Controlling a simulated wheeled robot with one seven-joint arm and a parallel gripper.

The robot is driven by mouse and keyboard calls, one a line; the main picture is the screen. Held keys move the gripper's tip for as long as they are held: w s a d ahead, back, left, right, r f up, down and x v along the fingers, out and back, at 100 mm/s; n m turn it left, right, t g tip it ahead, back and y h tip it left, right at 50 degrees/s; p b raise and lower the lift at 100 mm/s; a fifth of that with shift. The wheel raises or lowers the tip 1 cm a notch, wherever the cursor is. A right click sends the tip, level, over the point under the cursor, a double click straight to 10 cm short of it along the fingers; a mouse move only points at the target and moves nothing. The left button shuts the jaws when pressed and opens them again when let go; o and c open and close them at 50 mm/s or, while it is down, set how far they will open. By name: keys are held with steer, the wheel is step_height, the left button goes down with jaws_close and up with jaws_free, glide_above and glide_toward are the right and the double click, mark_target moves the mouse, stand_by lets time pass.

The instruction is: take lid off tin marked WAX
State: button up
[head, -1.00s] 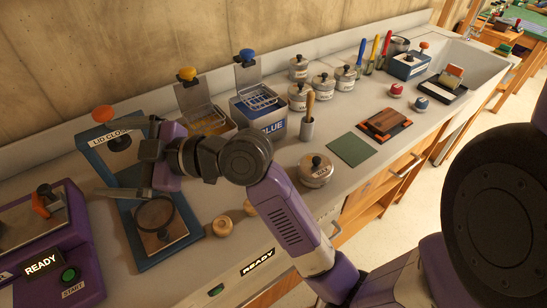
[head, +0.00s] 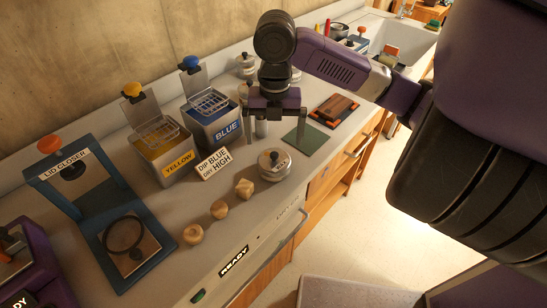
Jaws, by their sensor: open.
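A round metal tin (head: 274,170) stands on the bench with its lid (head: 272,158) on; the lid has a dark knob on top. I cannot read the tin's label in this view. My gripper (head: 277,142) is open and empty, with its two fingers pointing down. In the picture the fingers come down just above and behind the tin's lid, one toward each side of it, apart from it as far as I can see. More metal tins (head: 245,66) stand behind, partly hidden by my arm.
Wooden pieces (head: 220,208) sit to the left, beside a small sign (head: 213,163). Yellow (head: 165,160) and blue (head: 212,122) open bins stand behind. The bench front edge is close.

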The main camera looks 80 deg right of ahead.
mark_target(274, 154)
steer(key=shift+s+d+f, duration=0.1)
steer(key=shift+s+f, duration=0.05)
steer(key=shift+f, duration=0.7)
steer(key=shift+w+d+f+p, duration=0.2)
steer(key=shift+f+p, duration=0.15)
steer(key=shift+f, duration=1.15)
steer(key=shift+w+d+f+p, duration=0.15)
steer(key=shift+f+p, duration=0.15)
steer(key=shift+f, duration=1.15)
steer(key=shift+s, duration=0.1)
steer(key=c, duration=1.2)
steer(key=shift+o, duration=0.2)
steer(key=shift+r, duration=0.15)
